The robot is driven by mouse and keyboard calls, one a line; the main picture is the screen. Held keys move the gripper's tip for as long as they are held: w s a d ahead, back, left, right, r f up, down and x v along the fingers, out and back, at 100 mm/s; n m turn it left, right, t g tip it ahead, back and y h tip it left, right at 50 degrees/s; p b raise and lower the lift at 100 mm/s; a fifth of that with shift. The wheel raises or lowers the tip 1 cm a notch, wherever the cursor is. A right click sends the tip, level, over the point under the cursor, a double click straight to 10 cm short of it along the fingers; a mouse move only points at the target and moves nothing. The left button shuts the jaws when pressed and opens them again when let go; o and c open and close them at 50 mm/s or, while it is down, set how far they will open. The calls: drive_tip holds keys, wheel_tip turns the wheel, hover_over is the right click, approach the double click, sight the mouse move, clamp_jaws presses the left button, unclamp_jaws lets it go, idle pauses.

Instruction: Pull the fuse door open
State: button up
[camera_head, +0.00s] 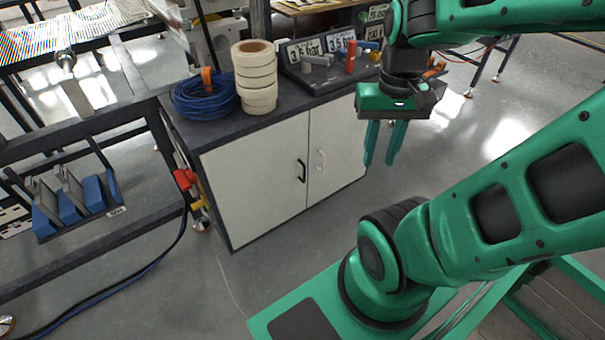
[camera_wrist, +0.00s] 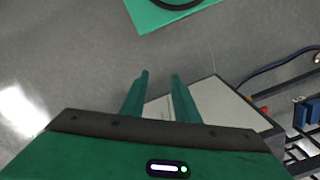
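A low cabinet with a dark top has two white doors, a left door (camera_head: 255,180) with a black bar handle (camera_head: 301,171) and a right door (camera_head: 338,145) with a pale handle (camera_head: 320,161). Both doors look closed. No label shows which is the fuse door. My gripper (camera_head: 380,160) hangs fingers down beside the cabinet's right end, apart from both handles. Its two green fingers are apart with nothing between them. In the wrist view my gripper (camera_wrist: 160,74) shows in front of the floor, with a pale part of the cabinet (camera_wrist: 220,100) behind the fingers; no handle is clear there.
On the cabinet top stand a blue cable coil (camera_head: 203,96), a stack of tape rolls (camera_head: 256,78) and a tool tray (camera_head: 325,75). A dark frame with blue blocks (camera_head: 68,205) stands left. A red part (camera_head: 185,178) juts by the cabinet's left side. Floor before the doors is clear.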

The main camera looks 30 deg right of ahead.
drive_tip(key=n+t, duration=0.5)
hover_over(304, 180)
drive_tip(key=s, duration=0.4)
wheel_tip(304, 180, down, 31)
drive_tip(key=shift+h, duration=0.4)
drive_tip(key=shift+x, duration=5.55)
drive_tip(key=shift+a, duration=0.2)
drive_tip(key=shift+c, duration=0.4)
